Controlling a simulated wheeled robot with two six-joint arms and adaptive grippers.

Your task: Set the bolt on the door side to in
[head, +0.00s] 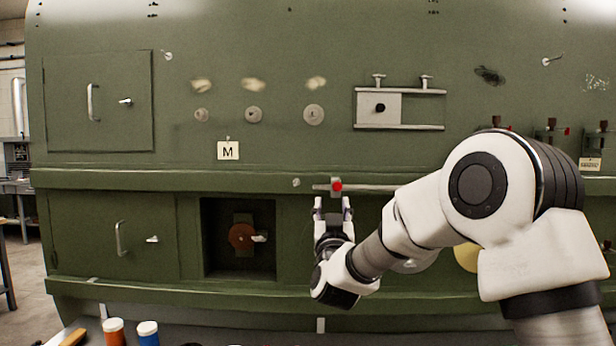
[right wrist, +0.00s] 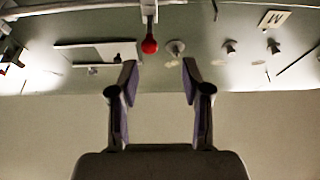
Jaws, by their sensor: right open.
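A bolt with a red knob (head: 336,184) sits on the green ledge in the middle of the panel, with a grey rod running left and right of it. A small round grey piece (head: 296,182) is to its left. My right gripper (head: 332,204) is open, fingers up, just below the knob. In the right wrist view, the red knob (right wrist: 150,45) is on a short stem, just beyond the gap between the open fingertips (right wrist: 160,72) and left of its middle. The fingers appear apart from it. My left gripper is not in view.
A sliding plate in rails (head: 380,107) is above right. Doors with handles, an upper one (head: 98,101) and a lower one (head: 119,238), are at left. An open recess (head: 240,237) holds a brown disc. More red-tipped fittings (head: 551,131) are at right.

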